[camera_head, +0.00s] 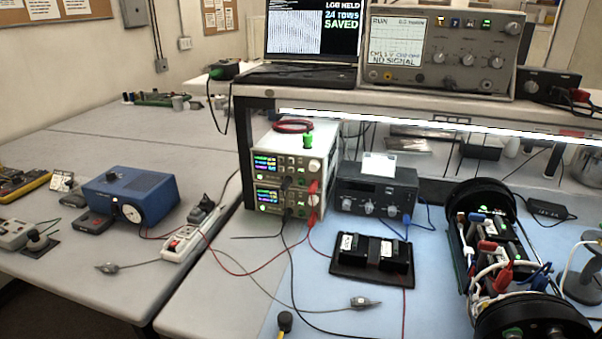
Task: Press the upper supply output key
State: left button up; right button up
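Two bench power supplies are stacked under the shelf, left of the picture's middle. The upper supply (290,160) has a small lit display (265,164) on the left of its front and a pale knob (314,165) on the right. The lower supply (283,200) has a similar lit display, with red and black leads at its right side. The upper supply's output key is too small to tell apart from the other front controls. A green cylindrical thing (308,140) stands at the top of the upper supply. Neither of my grippers shows in the head view.
Leads cross the bench before the supplies. A dark instrument (376,188) stands to their right, a black tray (372,259) in front of it. A shelf edge (400,103) overhangs the supplies. A blue box (130,195) and power strip (190,238) lie left; an open cylinder assembly (480,210) lies right.

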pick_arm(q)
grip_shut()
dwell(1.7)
